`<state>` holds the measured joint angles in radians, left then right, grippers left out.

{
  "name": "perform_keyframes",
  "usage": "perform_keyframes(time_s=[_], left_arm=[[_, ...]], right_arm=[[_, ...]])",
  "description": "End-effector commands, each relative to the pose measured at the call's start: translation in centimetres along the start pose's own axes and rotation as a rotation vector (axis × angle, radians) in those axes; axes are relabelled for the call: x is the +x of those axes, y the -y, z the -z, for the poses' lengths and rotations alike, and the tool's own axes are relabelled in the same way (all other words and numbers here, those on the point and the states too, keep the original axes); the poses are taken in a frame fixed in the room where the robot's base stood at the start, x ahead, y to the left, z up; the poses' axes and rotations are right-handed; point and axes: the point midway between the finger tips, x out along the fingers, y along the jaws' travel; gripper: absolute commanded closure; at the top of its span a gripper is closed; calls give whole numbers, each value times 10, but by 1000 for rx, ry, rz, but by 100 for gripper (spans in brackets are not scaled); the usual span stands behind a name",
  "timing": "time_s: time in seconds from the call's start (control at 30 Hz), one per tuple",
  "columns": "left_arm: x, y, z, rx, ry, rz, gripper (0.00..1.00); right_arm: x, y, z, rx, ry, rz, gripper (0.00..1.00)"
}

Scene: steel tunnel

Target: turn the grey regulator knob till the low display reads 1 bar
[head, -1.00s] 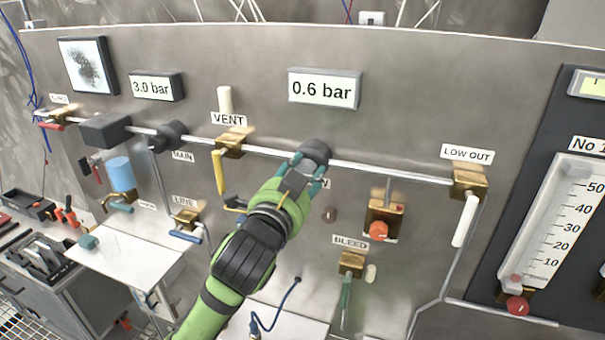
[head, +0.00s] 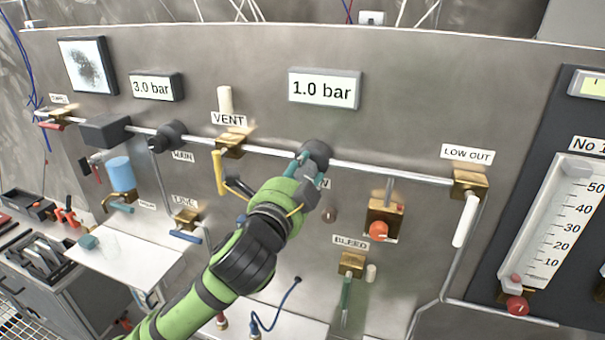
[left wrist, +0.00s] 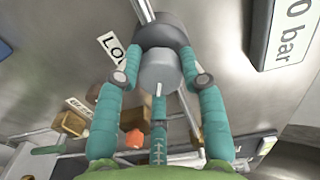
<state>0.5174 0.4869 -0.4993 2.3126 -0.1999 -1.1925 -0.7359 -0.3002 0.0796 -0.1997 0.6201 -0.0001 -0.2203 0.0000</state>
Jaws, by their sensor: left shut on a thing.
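The low display (head: 324,90) in the head view reads 1.0 bar; its edge also shows in the left wrist view (left wrist: 287,35). The grey regulator knob (left wrist: 160,70) shows in the left wrist view, with a dark body behind it on the pipe. In the head view the regulator (head: 316,153) sits below the display, and my gripper partly covers it. My left gripper (head: 307,172) is shut on the knob, with one teal finger on each side of it in the left wrist view (left wrist: 160,78). My right gripper is not in view.
Another display (head: 157,87) reads 3.0 bar. The VENT valve (head: 232,143) is left of my gripper, with a yellow handle hanging down. A brass block with a red knob (head: 378,231) and the LOW OUT valve (head: 469,183) are to the right. The BLEED valve (head: 351,263) is lower.

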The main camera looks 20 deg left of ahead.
Motion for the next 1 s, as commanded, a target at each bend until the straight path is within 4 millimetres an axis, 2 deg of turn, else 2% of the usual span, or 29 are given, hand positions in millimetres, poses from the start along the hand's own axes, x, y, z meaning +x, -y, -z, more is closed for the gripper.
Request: perform_keyframes(time_s=[0.03,0.3,0.33,0.37,0.4,0.77,0.87,1.0], left_arm=[[0,5,-1,2,2,13,92],[0,6,-1,1,2,14,92],[0,6,-1,1,2,14,52],[0,6,-1,1,2,14,40],[0,5,-1,1,2,13,36],[0,5,0,0,1,6,36],[0,17,1,-1,1,11,36],[1,44,4,-1,1,14,36]], right_arm=[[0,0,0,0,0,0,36],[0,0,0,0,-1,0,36],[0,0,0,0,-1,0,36],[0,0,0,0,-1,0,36],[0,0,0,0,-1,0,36],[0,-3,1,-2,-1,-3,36],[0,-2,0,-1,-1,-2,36],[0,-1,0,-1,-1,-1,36]])
